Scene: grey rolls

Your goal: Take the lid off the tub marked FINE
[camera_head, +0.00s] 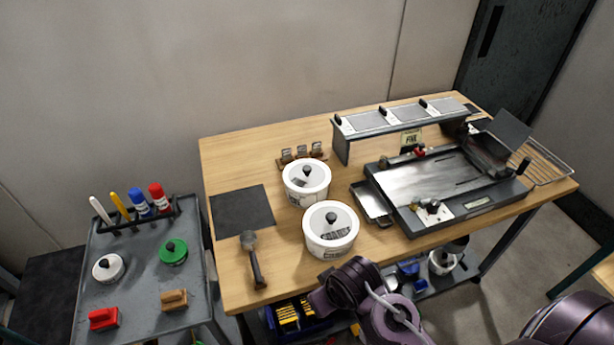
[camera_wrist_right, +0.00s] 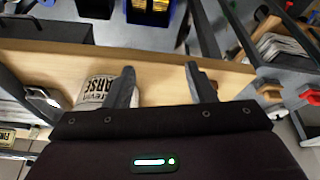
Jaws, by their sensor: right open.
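Two white tubs stand on the wooden bench in the head view, a rear one (camera_head: 297,194) and a front one (camera_head: 345,247). Each wears a white lid with a dark knob, the rear lid (camera_head: 319,178) and the front lid (camera_head: 318,219). Their markings are too small to read there, so I cannot tell which is FINE. In the right wrist view a tub (camera_wrist_right: 97,89) shows lettering ending in "ARSE", partly hidden by a finger. My right gripper (camera_wrist_right: 160,82) is open with nothing between its fingers. My left gripper is not in view.
A flat metal machine (camera_head: 440,185) and a raised rack (camera_head: 385,122) fill the bench's right side. A dark mat (camera_head: 242,210) and a dark-handled tool (camera_head: 254,262) lie at left. A grey cart (camera_head: 140,272) holds markers, knobbed lids and blocks. A blue bin (camera_head: 293,318) sits below the bench.

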